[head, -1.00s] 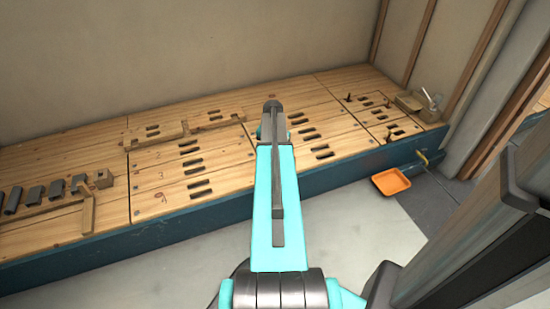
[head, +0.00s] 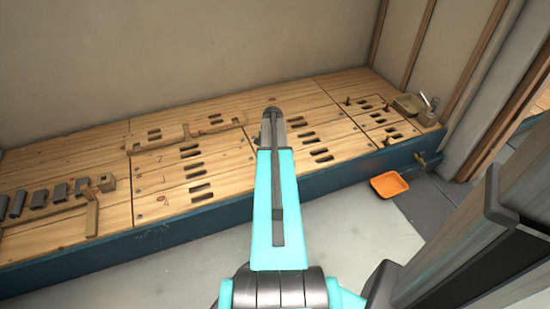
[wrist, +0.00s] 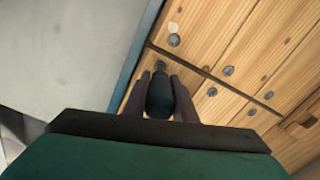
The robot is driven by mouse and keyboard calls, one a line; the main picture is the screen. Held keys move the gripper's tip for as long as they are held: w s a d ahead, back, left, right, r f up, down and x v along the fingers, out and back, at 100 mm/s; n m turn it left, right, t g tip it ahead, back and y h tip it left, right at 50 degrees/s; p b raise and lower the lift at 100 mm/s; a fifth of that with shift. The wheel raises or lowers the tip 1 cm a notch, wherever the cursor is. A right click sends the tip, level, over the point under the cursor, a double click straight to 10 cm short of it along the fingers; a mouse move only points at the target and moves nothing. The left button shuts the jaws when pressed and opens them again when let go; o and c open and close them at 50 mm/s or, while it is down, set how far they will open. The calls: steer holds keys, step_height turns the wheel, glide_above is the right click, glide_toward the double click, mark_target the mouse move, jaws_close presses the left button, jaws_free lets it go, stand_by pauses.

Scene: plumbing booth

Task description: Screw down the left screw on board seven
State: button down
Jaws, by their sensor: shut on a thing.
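In the wrist view my gripper (wrist: 160,84) is shut on a dark rounded tool (wrist: 159,97), which looks like a screwdriver handle. The tool points at the wooden boards near their front edge; whether its tip touches a screw is hidden. Several grey screw heads show in the boards, one (wrist: 173,40) above the tool and others (wrist: 228,71) to its right. I cannot read a seven on any board here, so I cannot tell which screw is the left one. In the head view my arm hides the gripper and the tool.
The wooden bench (head: 150,205) with slotted boards runs along the wall. Grey pieces (head: 60,192) lie at its left, a raised wooden strip (head: 185,134) at its middle. An orange tray (head: 389,185) is on the floor by the bench's blue front (head: 180,225).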

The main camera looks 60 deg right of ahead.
steer(key=m+p, duration=0.2)
steer(key=m, duration=0.1)
steer(key=shift+r, duration=0.15)
steer(key=shift+n+p, duration=0.5)
steer(key=shift+n, duration=0.1)
stand_by(0.4)
steer(key=shift+r+p, duration=2.8)
steer(key=shift+r, duration=1.1)
steer(key=shift+w, duration=0.1)
